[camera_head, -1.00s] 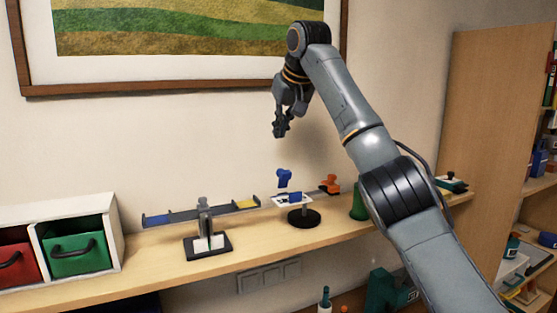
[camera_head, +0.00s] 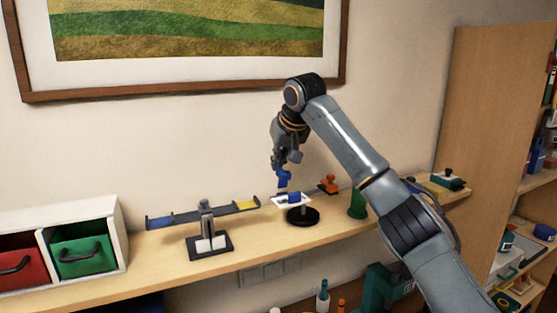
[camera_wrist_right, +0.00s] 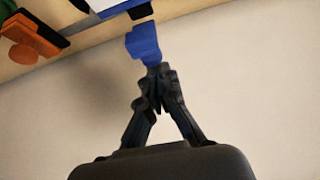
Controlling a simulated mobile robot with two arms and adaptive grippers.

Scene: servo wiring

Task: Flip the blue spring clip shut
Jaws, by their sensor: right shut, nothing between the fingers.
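The blue spring clip (camera_head: 284,179) stands up from a small white plate (camera_head: 280,201) on a round black stand (camera_head: 302,216). Its raised blue part also shows in the right wrist view (camera_wrist_right: 143,43), just beyond my fingertips. A second blue part (camera_head: 294,197) lies on the plate. My right gripper (camera_head: 279,166) points down directly above the raised blue part. In the wrist view its fingers (camera_wrist_right: 156,78) are together and empty, their tips at or very near the blue end; I cannot tell whether they touch. My left gripper is not in view.
A balance-like beam on a black base (camera_head: 209,246) stands left of the clip stand. An orange clamp-like piece (camera_head: 329,184) and a green cylinder (camera_head: 357,203) are to its right. White-framed drawers (camera_head: 82,257) are at the far left. The wall is close behind.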

